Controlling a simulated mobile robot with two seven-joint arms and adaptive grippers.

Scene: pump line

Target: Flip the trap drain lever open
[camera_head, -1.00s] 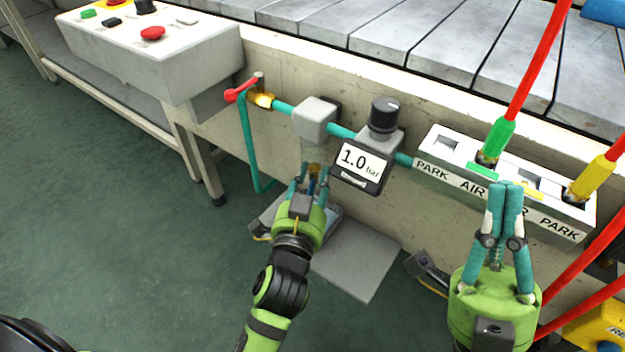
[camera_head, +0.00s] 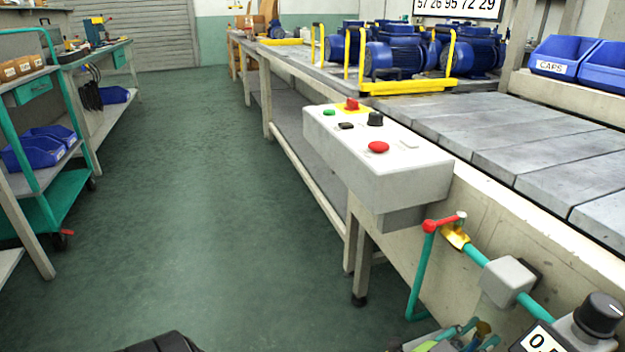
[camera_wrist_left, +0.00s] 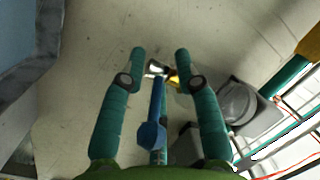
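A blue lever (camera_wrist_left: 152,133) shows in the left wrist view, lying lengthwise between the fingers, with brass and shiny metal (camera_wrist_left: 172,77) at its far end. My left gripper (camera_wrist_left: 160,58) is open, one teal finger on each side of the lever; contact cannot be told. In the head view my left gripper (camera_head: 470,332) is at the bottom edge, mostly cut off, by a small brass fitting (camera_head: 483,328) below the grey trap head (camera_head: 508,282). My right gripper is out of view.
A red-handled valve (camera_head: 441,225) sits on the teal pipe left of the trap. A regulator knob (camera_head: 600,312) and a cut-off display starting with 0 (camera_head: 541,341) are at right. The control box (camera_head: 375,160) overhangs; the green floor (camera_head: 190,220) is clear.

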